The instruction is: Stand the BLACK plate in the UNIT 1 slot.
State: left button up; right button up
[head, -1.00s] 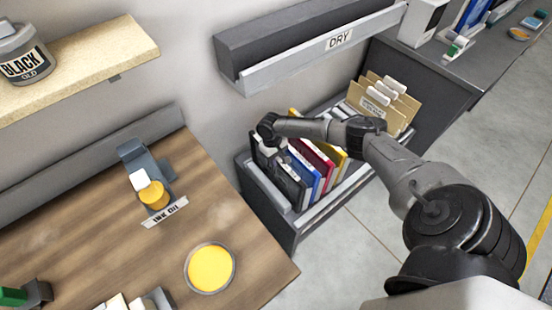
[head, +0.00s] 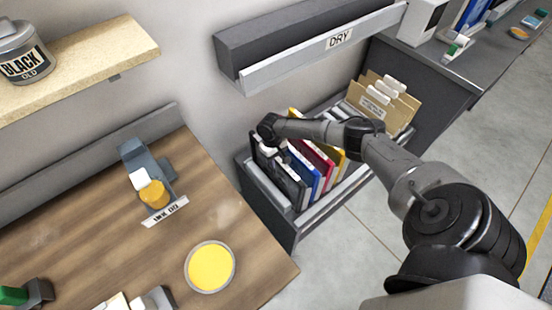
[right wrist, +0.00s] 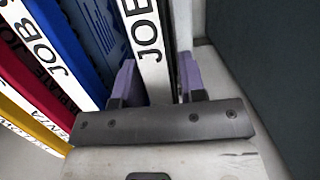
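The black plate (head: 291,183) stands at the left front of a row of plates in an open drawer. In the right wrist view its white top edge (right wrist: 148,50) reads "JOB" in part. My right gripper (right wrist: 163,88) has one purple-padded finger on each side of this plate, and the plate fills the gap between them. In the head view the right gripper (head: 272,148) is small and partly hidden by its own wrist. No label reading UNIT 1 can be made out. My left gripper is not in view.
Blue, red and yellow plates (head: 318,160) stand close beside the black one, with folders (head: 385,103) behind. The drawer's front wall (head: 335,192) is near. A shelf marked DRY (head: 310,55) hangs above. A wooden bench (head: 110,235) holds a yellow ink dish (head: 210,267).

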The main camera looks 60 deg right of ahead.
jog(key=shift+o, duration=1.4)
jog(key=shift+r, duration=0.35)
notch_tip(320, 180, up, 13)
jog(key=w+d+p, duration=0.1)
jog(key=w+p, duration=0.1)
jog(key=shift+w+p, duration=0.3)
notch_tip(320, 180, up, 5)
jog(key=p, duration=0.6)
jog(key=shift+f, duration=0.1)
